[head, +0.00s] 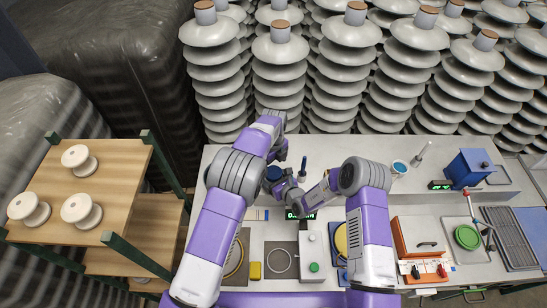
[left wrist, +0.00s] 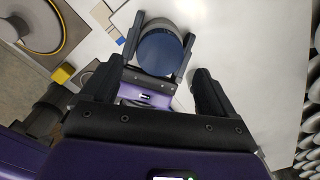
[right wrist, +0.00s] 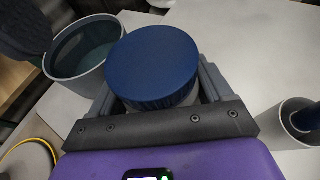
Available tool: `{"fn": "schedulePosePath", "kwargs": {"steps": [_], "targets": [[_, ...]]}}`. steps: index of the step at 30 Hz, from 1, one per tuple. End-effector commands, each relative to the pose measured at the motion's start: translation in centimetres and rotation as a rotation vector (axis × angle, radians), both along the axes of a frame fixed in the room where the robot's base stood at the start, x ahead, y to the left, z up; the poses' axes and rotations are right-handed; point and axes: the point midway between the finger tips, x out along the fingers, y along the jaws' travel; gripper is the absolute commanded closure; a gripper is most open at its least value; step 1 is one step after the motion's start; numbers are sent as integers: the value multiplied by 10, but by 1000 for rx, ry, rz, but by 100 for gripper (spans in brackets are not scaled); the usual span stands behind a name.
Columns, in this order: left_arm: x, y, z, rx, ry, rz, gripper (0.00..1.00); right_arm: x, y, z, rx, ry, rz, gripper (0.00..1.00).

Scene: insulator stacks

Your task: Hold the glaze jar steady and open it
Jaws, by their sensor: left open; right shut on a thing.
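The glaze jar (right wrist: 153,62) has a round dark blue lid on it, and a pale band shows below the lid in the right wrist view. In the head view its blue top (head: 274,173) is near the middle of the counter. My right gripper (right wrist: 155,85) is shut on the jar, with one finger on each side. My left gripper (left wrist: 158,78) is open. In the left wrist view the jar's blue lid (left wrist: 160,54) lies just ahead of its fingers, with my right gripper around it.
A grey open cup (right wrist: 78,60) stands close beside the jar. Another cup (right wrist: 290,122) holds a blue-handled tool. A yellow block (head: 255,270), mats and a device with a green button (head: 314,267) lie nearer. A wooden shelf (head: 100,190) with white spools stands left; insulator stacks line the back.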

Motion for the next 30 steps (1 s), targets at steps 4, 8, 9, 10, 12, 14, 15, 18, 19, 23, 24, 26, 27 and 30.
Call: {"fn": "schedulePosePath", "kwargs": {"steps": [4,8,9,10,12,14,15,18,19,23,24,26,27,30], "targets": [[-1,0,-24,2,2,0,12,0,0,0,1,-1,0,100],[0,0,-38,1,1,1,12,0,0,0,1,-1,0,100],[0,0,-41,1,1,2,12,0,0,0,1,-1,0,100],[0,0,-42,1,1,2,12,0,0,0,1,-1,0,100],[0,0,-44,0,0,1,12,0,0,0,1,-1,0,100],[0,0,-45,0,0,1,12,0,0,0,1,-1,0,100],[0,0,-45,0,0,1,12,0,0,0,1,-1,0,100],[0,0,-45,0,0,1,12,0,0,0,1,-1,0,100],[0,0,-45,0,0,1,12,0,0,0,1,-1,0,100],[0,0,-45,0,0,1,27,0,0,1,1,-1,0,100],[0,0,-45,0,0,1,33,0,0,1,1,-1,0,100],[0,0,-45,0,0,1,42,0,0,1,1,-1,0,100],[0,0,-45,0,0,1,48,0,0,1,1,-1,0,100],[0,0,-45,0,0,1,64,0,0,1,1,-1,0,100]]}}
